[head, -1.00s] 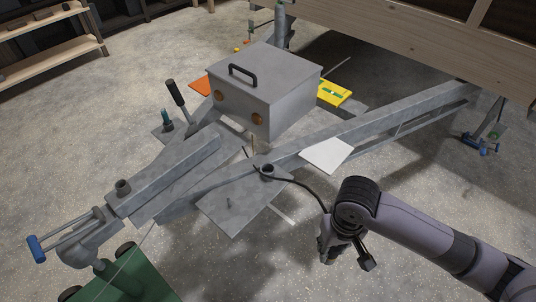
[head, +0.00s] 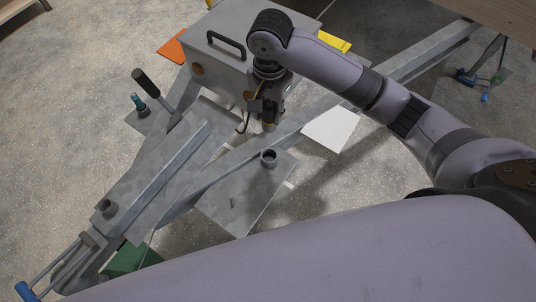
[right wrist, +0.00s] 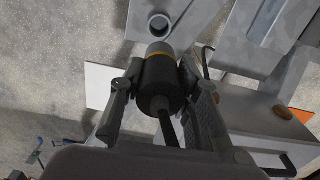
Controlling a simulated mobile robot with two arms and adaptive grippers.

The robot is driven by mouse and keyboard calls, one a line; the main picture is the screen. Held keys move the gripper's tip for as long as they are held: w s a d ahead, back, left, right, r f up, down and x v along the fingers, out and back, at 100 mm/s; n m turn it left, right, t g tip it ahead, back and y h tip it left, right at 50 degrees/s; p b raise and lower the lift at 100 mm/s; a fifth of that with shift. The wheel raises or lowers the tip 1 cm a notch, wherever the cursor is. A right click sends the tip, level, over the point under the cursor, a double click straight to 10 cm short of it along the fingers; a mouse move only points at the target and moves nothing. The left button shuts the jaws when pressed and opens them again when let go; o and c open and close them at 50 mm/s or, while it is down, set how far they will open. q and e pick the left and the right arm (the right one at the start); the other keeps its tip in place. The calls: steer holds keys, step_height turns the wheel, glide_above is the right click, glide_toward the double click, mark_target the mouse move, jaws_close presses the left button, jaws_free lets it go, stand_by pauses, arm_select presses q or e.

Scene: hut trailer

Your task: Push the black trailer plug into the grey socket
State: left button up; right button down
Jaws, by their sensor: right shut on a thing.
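My right gripper (head: 266,108) is shut on the black trailer plug (head: 269,126), seen over the trailer drawbar in front of the grey box. In the right wrist view the plug (right wrist: 158,88) is a black cylinder with a yellow band, between the two fingers (right wrist: 159,72). Its cable runs back toward the wrist. The round, hollow grey socket (head: 268,157) stands on a flat grey plate. It also shows in the right wrist view (right wrist: 160,24), just beyond the plug's front end. The plug appears apart from the socket. My left gripper is not in view.
A grey box (head: 217,61) with a black handle stands close behind my right gripper. A black-handled lever (head: 146,83) rises at left. A white sheet (head: 331,130) lies right of the socket. One of my own links covers the bottom foreground.

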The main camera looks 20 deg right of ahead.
mark_target(271, 125)
steer(key=f, duration=0.5)
steer(key=shift+s+d+f, duration=0.15)
steer(key=shift+s+f, duration=0.05)
steer(key=shift+s, duration=0.05)
steer(key=f+b, duration=0.1)
steer(key=f, duration=1.3)
steer(key=shift+w+b, duration=0.2)
steer(key=shift+b, duration=0.2)
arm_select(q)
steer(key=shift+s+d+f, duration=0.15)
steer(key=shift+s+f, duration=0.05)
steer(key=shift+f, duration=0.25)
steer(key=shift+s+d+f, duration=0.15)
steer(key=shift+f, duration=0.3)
arm_select(e)
steer(key=c, duration=1.2)
jaws_free()
steer(key=shift+f, duration=0.15)
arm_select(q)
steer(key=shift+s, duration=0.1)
